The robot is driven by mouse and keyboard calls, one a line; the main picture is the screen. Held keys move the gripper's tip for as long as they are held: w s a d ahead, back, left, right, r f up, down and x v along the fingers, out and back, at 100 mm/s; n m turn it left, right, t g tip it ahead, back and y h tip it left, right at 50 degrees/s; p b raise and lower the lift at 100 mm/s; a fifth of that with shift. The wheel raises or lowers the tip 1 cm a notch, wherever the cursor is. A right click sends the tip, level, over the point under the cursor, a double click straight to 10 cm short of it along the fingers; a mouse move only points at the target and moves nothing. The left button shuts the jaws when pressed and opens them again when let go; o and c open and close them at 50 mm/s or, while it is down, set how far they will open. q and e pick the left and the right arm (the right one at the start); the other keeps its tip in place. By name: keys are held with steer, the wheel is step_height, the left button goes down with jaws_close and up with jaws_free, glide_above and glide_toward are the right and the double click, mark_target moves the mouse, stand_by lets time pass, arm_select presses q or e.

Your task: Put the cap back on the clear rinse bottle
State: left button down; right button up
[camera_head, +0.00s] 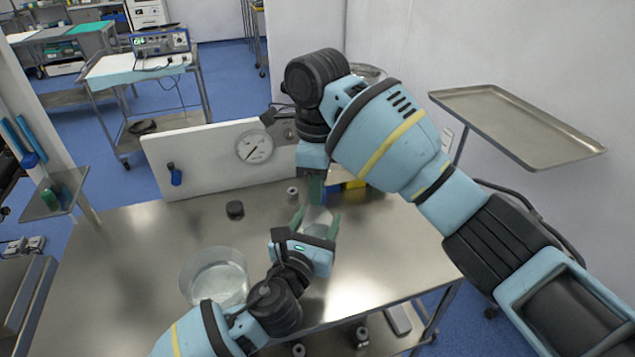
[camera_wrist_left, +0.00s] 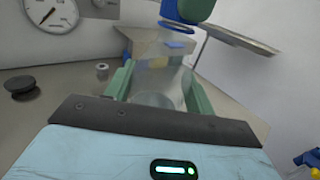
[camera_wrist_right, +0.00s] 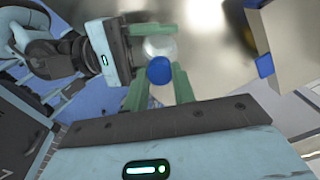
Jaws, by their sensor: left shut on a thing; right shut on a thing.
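The clear rinse bottle (camera_head: 318,214) is upright between the green fingers of my left gripper (camera_head: 316,224), which is shut on it above the steel table. It also shows in the left wrist view (camera_wrist_left: 165,82). My right gripper (camera_head: 318,190) points down from above and is shut on the blue cap (camera_wrist_right: 159,70). In the right wrist view the cap overlaps the pale bottle (camera_wrist_right: 159,46). In the left wrist view the cap (camera_wrist_left: 182,13) is above the bottle, with a gap between them. My right arm hides part of the area behind the bottle.
A clear bowl (camera_head: 214,278) stands at the table's front left. A black disc (camera_head: 235,210) and a small metal piece (camera_head: 292,195) lie behind. A white panel with a gauge (camera_head: 254,147) closes the back. A raised tray (camera_head: 515,125) is at right. The left middle of the table is clear.

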mark_target(312, 233)
arm_select(q)
steer(key=shift+f, duration=0.1)
arm_select(e)
steer(key=o, duration=1)
step_height(312, 233, up, 12)
arm_select(q)
steer(key=shift+c, duration=2.2)
jaws_free()
steer(key=shift+s, duration=0.1)
arm_select(e)
steer(key=shift+r, duration=0.1)
arm_select(q)
steer(key=v, duration=0.7)
steer(key=shift+s+a+p, duration=0.15)
steer(key=shift+s+p, duration=0.15)
arm_select(e)
steer(key=shift+s+r, duration=0.15)
steer(key=shift+r, duration=0.5)
